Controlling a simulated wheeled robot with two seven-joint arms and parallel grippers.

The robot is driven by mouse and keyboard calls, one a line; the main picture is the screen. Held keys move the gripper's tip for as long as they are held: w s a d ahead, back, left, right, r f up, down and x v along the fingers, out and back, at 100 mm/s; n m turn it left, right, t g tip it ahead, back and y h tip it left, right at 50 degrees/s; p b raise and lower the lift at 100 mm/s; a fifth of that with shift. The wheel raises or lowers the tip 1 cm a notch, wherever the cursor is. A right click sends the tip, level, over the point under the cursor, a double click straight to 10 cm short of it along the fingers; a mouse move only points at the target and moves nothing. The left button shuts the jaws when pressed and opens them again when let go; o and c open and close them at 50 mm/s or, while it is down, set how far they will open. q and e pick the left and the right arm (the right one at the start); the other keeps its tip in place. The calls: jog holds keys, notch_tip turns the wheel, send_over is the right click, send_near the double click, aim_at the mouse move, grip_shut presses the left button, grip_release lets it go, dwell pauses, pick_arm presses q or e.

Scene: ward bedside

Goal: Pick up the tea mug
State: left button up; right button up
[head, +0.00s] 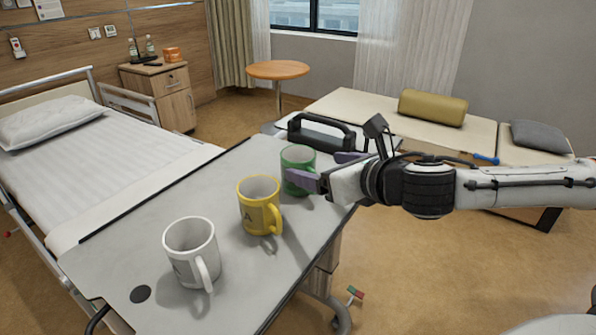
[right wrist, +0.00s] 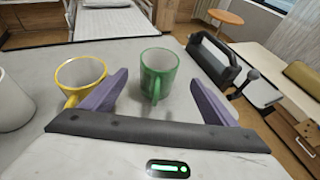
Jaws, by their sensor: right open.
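Three mugs stand upright in a row on the grey overbed table: a white mug (head: 191,250), a yellow mug (head: 259,205) and a green mug (head: 297,158). I cannot tell which one is the tea mug. My right gripper (head: 316,168) is open, its purple fingers pointing at the green mug from the right. In the right wrist view the green mug (right wrist: 159,72) stands between and ahead of the fingers, its handle towards me. The yellow mug (right wrist: 80,74) is just outside the left finger, which partly hides it. My left gripper is not in view.
A dark-handled carrier (head: 320,133) stands at the table's far end, close to the green mug; it also shows in the right wrist view (right wrist: 212,58). A bed (head: 120,150) runs along the left.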

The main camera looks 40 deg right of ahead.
aim_at(306, 166)
jog(key=shift+a+p+x, duration=0.2)
jog(key=shift+p+x, duration=0.1)
jog(key=shift+x, duration=3.8)
jog(key=shift+f, duration=0.1)
jog(key=shift+c, duration=0.3)
jog(key=c, duration=1.3)
